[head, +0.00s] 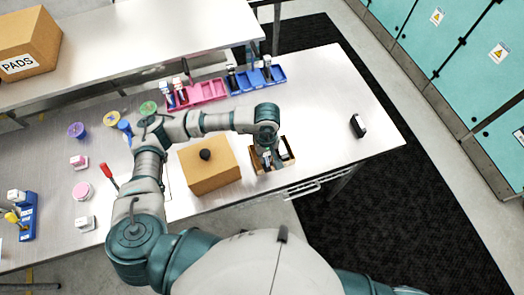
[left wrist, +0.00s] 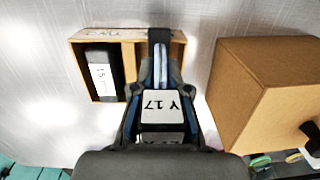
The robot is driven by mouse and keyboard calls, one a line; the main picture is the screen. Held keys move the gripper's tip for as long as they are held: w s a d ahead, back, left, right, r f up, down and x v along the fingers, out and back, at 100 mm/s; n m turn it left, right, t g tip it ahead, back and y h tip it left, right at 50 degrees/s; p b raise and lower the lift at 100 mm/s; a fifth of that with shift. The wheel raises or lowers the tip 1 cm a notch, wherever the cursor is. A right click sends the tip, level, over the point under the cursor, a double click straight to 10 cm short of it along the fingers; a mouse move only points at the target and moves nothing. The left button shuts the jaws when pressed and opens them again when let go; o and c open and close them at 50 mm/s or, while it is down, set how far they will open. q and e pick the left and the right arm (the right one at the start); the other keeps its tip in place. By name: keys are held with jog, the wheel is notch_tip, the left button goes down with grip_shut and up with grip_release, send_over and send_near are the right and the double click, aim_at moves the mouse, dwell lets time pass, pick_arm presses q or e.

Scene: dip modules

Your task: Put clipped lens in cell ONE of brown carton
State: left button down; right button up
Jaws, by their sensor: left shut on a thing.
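The brown carton (head: 288,163) stands near the table's front edge, an open box with a divider. In the left wrist view the carton (left wrist: 112,36) shows dark upside-down lettering on its far rim, partly covered. Its left cell holds a dark module with a white label (left wrist: 101,76). My left gripper (head: 268,150) is over the carton, shut on a piece with a white face marked Y 17 (left wrist: 163,108), which I take as the clipped lens. The piece is in front of the right cell in the wrist view; its depth in the cell is unclear. My right gripper is out of view.
A closed brown box with a black knob (head: 208,172) stands just left of the carton. Pink (head: 208,91) and blue (head: 258,79) trays lie behind. A small black object (head: 358,125) lies to the right, with clear table between.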

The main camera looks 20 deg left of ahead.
pick_arm(q)
jog(key=shift+w+a+f, duration=0.15)
jog(key=shift+w+a, duration=0.35)
jog(key=shift+w, duration=0.1)
jog(key=shift+w+a+f, duration=0.15)
jog(key=shift+w+a, duration=0.35)
jog(key=shift+w, duration=0.1)
notch_tip(320, 180, down, 3)
jog(key=shift+f+p, duration=0.1)
jog(key=shift+p, duration=0.7)
jog(key=shift+d+f, duration=0.1)
jog(key=shift+f, duration=0.1)
jog(key=c, duration=1.2)
grip_release()
jog(key=shift+o, duration=0.2)
jog(key=shift+r, duration=0.2)
jog(key=r+b, duration=0.1)
jog(key=r, duration=0.7)
jog(key=r+b, duration=0.1)
jog(key=r, duration=0.3)
jog(key=shift+w+b, duration=0.3)
jog(key=shift+w, duration=0.05)
